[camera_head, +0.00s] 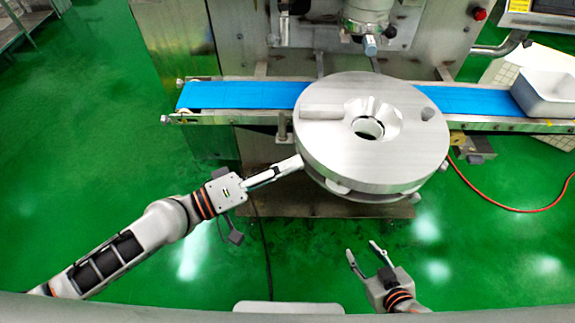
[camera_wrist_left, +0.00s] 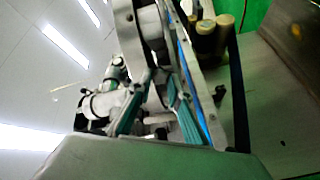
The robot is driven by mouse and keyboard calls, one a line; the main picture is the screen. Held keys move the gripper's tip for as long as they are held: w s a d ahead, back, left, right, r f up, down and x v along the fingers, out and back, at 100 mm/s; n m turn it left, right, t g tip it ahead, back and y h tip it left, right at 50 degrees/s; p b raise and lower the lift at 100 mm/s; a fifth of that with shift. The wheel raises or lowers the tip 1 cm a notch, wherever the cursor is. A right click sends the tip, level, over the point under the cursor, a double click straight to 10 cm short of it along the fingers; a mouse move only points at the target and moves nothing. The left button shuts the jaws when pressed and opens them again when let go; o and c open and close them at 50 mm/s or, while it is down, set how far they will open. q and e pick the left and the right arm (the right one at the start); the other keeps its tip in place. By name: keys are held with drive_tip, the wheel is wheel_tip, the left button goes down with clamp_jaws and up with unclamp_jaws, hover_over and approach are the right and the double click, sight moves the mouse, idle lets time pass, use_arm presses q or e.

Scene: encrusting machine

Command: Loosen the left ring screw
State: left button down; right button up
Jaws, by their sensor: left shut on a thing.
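The round metal disc assembly (camera_head: 330,135) of the machine sits over the blue conveyor, with a thick top disc and a lower ring beneath. My left gripper (camera_head: 299,161) reaches the disc's left edge from the lower left. Its fingers are nearly together there, and in the left wrist view the fingertips (camera_wrist_left: 160,80) close at the disc assembly's edge. The left ring screw is hidden at the fingertips, and I cannot make out its shape or turn. My right gripper (camera_head: 360,250) is open and empty, below the disc and apart from it.
The blue conveyor (camera_head: 240,95) runs behind the disc on both sides. A white tray (camera_head: 548,90) stands at its right end. A nozzle (camera_head: 370,45) hangs above the disc. A red cable (camera_head: 500,207) lies on the open green floor at the right.

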use_arm(q)
drive_tip(key=n, duration=2.6)
drive_tip(key=shift+s+d+f+n, duration=0.15)
drive_tip(key=shift+s+f+n, duration=0.05)
drive_tip(key=shift+f+n, duration=0.2)
drive_tip(key=c, duration=1.9)
unclamp_jaws()
drive_tip(key=shift+v, duration=6)
drive_tip(key=shift+r, duration=0.1)
